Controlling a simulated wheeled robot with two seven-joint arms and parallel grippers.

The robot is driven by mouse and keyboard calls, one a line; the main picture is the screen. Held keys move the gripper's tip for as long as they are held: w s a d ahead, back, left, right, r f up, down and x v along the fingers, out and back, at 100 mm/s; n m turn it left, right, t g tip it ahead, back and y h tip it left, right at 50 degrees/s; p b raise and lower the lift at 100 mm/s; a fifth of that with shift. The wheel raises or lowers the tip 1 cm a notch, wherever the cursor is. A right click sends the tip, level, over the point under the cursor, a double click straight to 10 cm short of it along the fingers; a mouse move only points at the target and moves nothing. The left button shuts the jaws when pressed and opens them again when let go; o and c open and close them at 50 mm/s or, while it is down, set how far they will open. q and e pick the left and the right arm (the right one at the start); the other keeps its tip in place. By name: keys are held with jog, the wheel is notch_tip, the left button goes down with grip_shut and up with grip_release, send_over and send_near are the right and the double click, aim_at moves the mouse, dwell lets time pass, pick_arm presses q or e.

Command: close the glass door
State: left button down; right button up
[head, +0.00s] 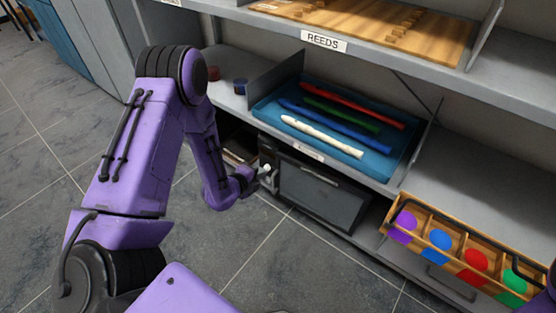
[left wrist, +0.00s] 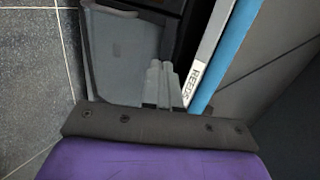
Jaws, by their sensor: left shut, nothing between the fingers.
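The glass door (head: 322,198) is a grey pane in a dark frame, on the low cabinet under the shelf with the blue tray. My left gripper (head: 266,170) is shut and empty by the left end of this door, near its upper corner. In the left wrist view the closed fingertips (left wrist: 160,66) lie over the lower right of the grey pane (left wrist: 118,50), with a dark gap to its right. I cannot tell whether they touch the pane, or exactly how far the door stands open. My right gripper is out of view.
The blue tray (head: 386,162) above holds several coloured recorders. A wooden box (head: 391,214) with coloured discs stands at the lower right. The REEDS shelf (head: 480,80) overhangs at the top. The tiled floor (head: 40,170) at left is clear.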

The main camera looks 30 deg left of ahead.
pick_arm(q)
jog(key=b, duration=0.2)
send_near(283, 158)
notch_tip(283, 158, down, 3)
jog(key=w, duration=0.3)
jog(key=w+b, duration=0.1)
jog(key=shift+w+a+f, duration=0.15)
jog(key=shift+w+f, duration=0.15)
jog(key=shift+w+r, duration=0.1)
jog(key=shift+w, duration=0.35)
